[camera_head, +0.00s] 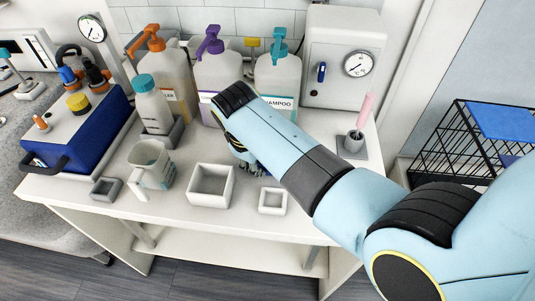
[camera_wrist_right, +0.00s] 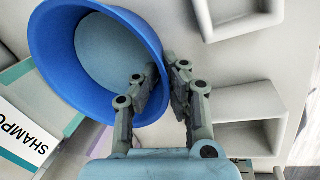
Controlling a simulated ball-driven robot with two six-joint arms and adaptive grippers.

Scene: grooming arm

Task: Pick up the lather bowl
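The lather bowl (camera_wrist_right: 55,62) is a round blue bowl with a paler inside, at the upper left of the right wrist view. My right gripper (camera_wrist_right: 163,75) has one finger inside the bowl and one outside, close together on either side of its rim, and looks shut on it. In the head view my right gripper (camera_head: 250,168) is low over the white counter, behind the small square trays. My own arm hides most of the bowl there. Whether the bowl touches the counter is unclear. My left gripper is not in view.
On the counter (camera_head: 235,222) stand a larger square tray (camera_head: 211,187), a small tray (camera_head: 272,201) and a clear jug (camera_head: 152,165). Pump bottles, including the shampoo bottle (camera_head: 279,75), stand behind. A pink-handled brush (camera_head: 364,112) is at the right. The front edge is near.

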